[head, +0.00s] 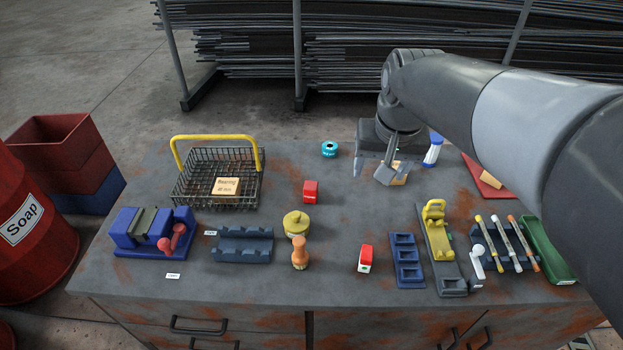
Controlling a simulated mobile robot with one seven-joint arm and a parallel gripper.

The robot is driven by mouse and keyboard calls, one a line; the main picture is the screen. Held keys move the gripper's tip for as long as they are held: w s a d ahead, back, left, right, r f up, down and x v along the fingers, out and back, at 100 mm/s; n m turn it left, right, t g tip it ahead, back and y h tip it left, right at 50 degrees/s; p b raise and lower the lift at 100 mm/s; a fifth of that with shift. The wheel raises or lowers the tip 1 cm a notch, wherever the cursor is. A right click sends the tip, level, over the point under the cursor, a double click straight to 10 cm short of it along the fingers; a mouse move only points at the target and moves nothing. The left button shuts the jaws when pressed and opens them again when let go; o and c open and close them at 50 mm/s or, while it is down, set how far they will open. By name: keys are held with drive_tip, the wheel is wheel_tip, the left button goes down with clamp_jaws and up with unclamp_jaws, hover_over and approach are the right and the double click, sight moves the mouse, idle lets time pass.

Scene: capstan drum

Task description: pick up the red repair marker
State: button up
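Several slim pen-like markers lie in a dark rack (491,262) at the right of the bench. The rightmost one (523,243) has an orange-red end and is the nearest match to a red repair marker; its exact colour is hard to tell. Two small red objects are elsewhere: a red block (311,191) at mid-bench and a red-and-white block (366,258) near the front. My gripper (371,172) is above the back of the bench, left of the rack and far from the markers. Its fingers stand apart with nothing visible between them.
A wire basket (190,190) with a yellow handle stands back left, a blue vice (150,232) front left. A yellow-handled tool (437,232) and a green tray (550,250) flank the rack. My arm covers the right side. Bench between red block and blue tray (407,260) is mostly clear.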

drive_tip(key=w+a+f+g, duration=0.1)
drive_tip(key=w+a+f, duration=0.2)
drive_tip(key=w, duration=0.3)
drive_tip(key=w+a+f+g, duration=0.1)
drive_tip(key=w+a+f, duration=0.1)
drive_tip(key=w, duration=0.4)
drive_tip(key=g, duration=0.3)
hover_over(311, 185)
drive_tip(key=d, duration=0.1)
drive_tip(key=shift+m, duration=0.4)
wheel_tip(311, 185, down, 12)
drive_tip(key=shift+r, duration=0.15)
drive_tip(key=shift+w+a+f, duration=0.1)
drive_tip(key=shift+f, duration=0.2)
drive_tip(key=f, duration=0.5)
drive_tip(key=shift+s+a+f, duration=0.1)
drive_tip(key=shift+s+f, duration=0.05)
drive_tip(key=shift+s, duration=0.15)
drive_tip(key=shift+a+f, duration=0.2)
drive_tip(key=shift+f, duration=1.15)
drive_tip(key=shift+a+f, duration=0.15)
drive_tip(key=shift+f, duration=1.2)
drive_tip(key=shift+c, duration=0.3)
drive_tip(key=c, duration=1)
